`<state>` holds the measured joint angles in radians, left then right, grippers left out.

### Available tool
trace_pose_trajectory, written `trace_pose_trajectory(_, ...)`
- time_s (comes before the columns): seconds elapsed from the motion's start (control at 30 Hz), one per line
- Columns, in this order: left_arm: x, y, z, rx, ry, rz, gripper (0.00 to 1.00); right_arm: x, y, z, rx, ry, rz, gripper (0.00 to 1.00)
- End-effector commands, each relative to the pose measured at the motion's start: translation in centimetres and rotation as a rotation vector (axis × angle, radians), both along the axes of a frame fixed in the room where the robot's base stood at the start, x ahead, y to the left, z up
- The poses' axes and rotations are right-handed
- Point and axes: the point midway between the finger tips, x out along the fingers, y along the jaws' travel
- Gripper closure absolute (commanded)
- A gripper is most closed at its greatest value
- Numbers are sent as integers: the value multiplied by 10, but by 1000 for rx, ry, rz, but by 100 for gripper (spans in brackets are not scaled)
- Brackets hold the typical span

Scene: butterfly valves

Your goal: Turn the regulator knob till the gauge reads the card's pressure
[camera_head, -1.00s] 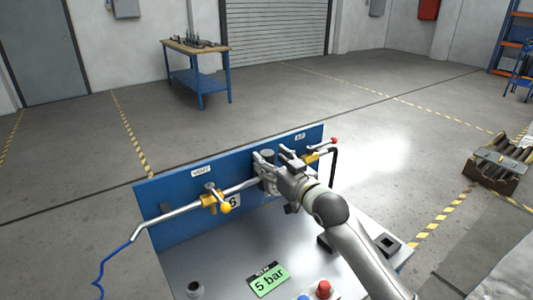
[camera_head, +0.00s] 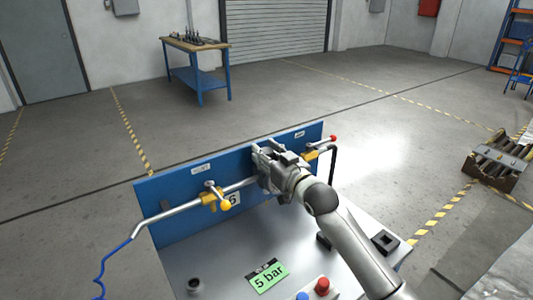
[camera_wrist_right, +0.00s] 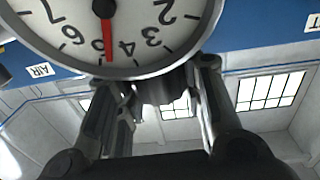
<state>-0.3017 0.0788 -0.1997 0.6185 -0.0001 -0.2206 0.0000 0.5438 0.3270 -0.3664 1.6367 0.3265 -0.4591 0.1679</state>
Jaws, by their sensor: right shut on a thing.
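A green card (camera_head: 269,279) reading "5 bar" lies on the bench top in the head view. My right gripper (camera_head: 264,168) is at the blue panel's pipe, its fingers around the regulator. In the right wrist view the gripper (camera_wrist_right: 160,100) is shut on the dark regulator knob (camera_wrist_right: 165,88), partly hidden between the fingers. The round white gauge (camera_wrist_right: 125,35) shows upside down above it. Its red needle points between the 4 and the 6, about where the 5 lies. The gauge face does not show in the head view. My left gripper is not in view.
The blue panel (camera_head: 165,195) carries a pipe with a yellow-handled valve (camera_head: 213,198) on the left and a red-tipped one (camera_head: 325,146) on the right. A red button (camera_head: 322,286) and a blue button (camera_head: 302,297) are at the bench front. A black block (camera_head: 385,242) stands at right.

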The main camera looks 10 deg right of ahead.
Motion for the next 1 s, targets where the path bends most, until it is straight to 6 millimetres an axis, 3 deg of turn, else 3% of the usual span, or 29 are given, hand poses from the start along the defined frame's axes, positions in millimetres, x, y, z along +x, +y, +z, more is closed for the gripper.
trace_pose_trajectory(0.5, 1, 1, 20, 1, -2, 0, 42, 0, 2, 2, 6, -1, -138, 89)
trace_pose_trajectory(1.0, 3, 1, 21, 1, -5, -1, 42, 0, 0, 1, 1, -2, -180, 89)
